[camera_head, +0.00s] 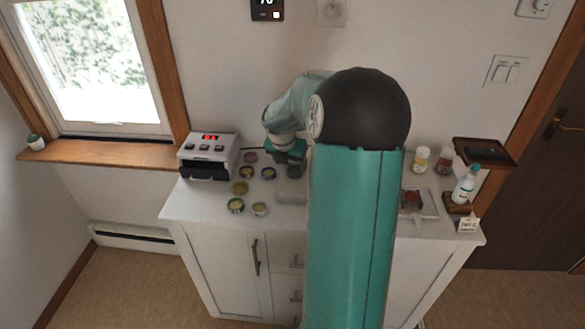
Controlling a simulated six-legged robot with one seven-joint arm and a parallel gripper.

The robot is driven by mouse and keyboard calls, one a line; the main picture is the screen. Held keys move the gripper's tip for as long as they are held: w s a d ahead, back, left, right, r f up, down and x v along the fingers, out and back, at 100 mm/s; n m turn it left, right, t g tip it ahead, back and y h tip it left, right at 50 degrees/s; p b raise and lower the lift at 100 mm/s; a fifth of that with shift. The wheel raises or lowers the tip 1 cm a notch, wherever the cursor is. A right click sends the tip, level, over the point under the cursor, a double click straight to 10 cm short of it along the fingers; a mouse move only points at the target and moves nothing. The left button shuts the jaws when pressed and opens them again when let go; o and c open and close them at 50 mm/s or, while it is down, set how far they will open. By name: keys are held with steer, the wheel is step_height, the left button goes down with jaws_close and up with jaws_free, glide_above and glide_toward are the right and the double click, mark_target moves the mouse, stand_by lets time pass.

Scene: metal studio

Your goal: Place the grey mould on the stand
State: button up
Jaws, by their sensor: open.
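A pale grey block (291,191), which looks like the grey mould, sits on the white cabinet top just left of my arm. Its right side is partly hidden by my arm. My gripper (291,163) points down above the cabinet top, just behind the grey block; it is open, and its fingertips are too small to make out. I cannot tell which thing is the stand; a small wooden block (456,209) is at the right, by a white bottle, and my arm hides the middle of the top.
A white device with a red display (207,152) is at the back left. At the right are a grey tray (428,207), two jars, a white bottle (464,187) and a small card (467,225).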

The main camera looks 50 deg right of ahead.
steer(key=s+a+r+m, duration=0.2)
steer(key=a+r+m, duration=0.4)
steer(key=a+r, duration=0.75)
steer(key=s+a+m+t+y, duration=0.2)
steer(key=s+a+m, duration=0.6)
steer(key=a, duration=0.4)
steer(key=s+a+m+t+y, duration=0.1)
steer(key=s+a+m+y, duration=0.1)
steer(key=s+a+m, duration=0.6)
steer(key=a, duration=0.4)
steer(key=shift+r+m+t, duration=0.3)
steer(key=shift+m+t, duration=0.1)
